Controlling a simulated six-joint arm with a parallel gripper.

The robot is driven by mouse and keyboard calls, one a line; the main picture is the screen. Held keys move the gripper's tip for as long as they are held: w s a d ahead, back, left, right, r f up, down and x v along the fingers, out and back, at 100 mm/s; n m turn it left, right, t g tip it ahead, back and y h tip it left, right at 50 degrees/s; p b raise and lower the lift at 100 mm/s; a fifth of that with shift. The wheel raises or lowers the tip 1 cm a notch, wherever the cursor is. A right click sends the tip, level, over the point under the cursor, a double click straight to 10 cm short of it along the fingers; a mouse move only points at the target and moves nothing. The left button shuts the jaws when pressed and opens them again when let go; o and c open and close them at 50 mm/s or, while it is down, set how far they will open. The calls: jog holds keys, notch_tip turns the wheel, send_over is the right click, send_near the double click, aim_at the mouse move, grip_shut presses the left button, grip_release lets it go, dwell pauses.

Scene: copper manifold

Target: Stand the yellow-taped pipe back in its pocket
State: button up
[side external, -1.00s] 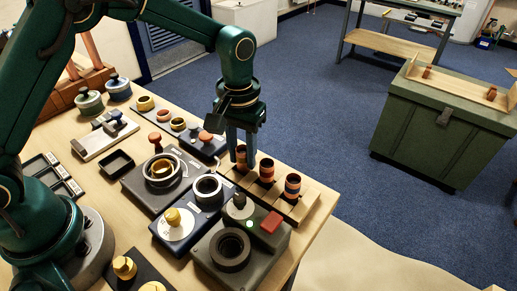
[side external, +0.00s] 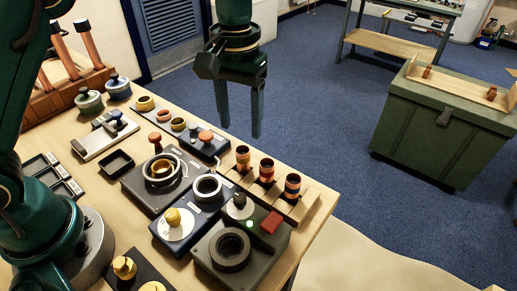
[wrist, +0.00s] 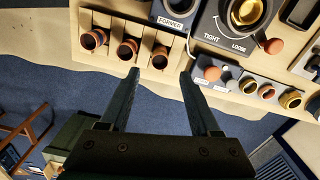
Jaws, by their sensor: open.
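Three short copper pipes with coloured bands stand upright in the pale wooden rack (side external: 305,212) in the side view: a left pipe (side external: 243,158), a middle pipe (side external: 266,170) and a right pipe (side external: 292,186). I cannot tell which band is yellow. The left pipe stands in the rack's end pocket; its lower end is hidden. My gripper (side external: 241,131) is open and empty, pointing down, raised above and apart from the left pipe. In the wrist view the open fingers of my gripper (wrist: 159,72) show nothing between them; the nearest pipe (wrist: 160,58) stands just beyond their tips.
A grey device (side external: 225,258) with a red button and lit green lamp stands by the rack's front. A dark ring fixture (side external: 150,190) and a small block with knobs (side external: 207,148) stand left of the rack. Air around my gripper is clear. The bench edge lies just beyond the rack.

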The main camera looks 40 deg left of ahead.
aim_at(242, 150)
jog(key=s+a+r+t, duration=0.2)
jog(key=s+a+r, duration=0.2)
jog(key=s+r, duration=0.35)
jog(key=s+a+f+m+t, duration=0.2)
jog(key=s+a+f+t, duration=0.1)
jog(key=s, duration=0.6)
jog(key=shift+a+f+t, duration=0.15)
jog(key=shift+a+t, duration=0.05)
jog(key=shift+t, duration=0.1)
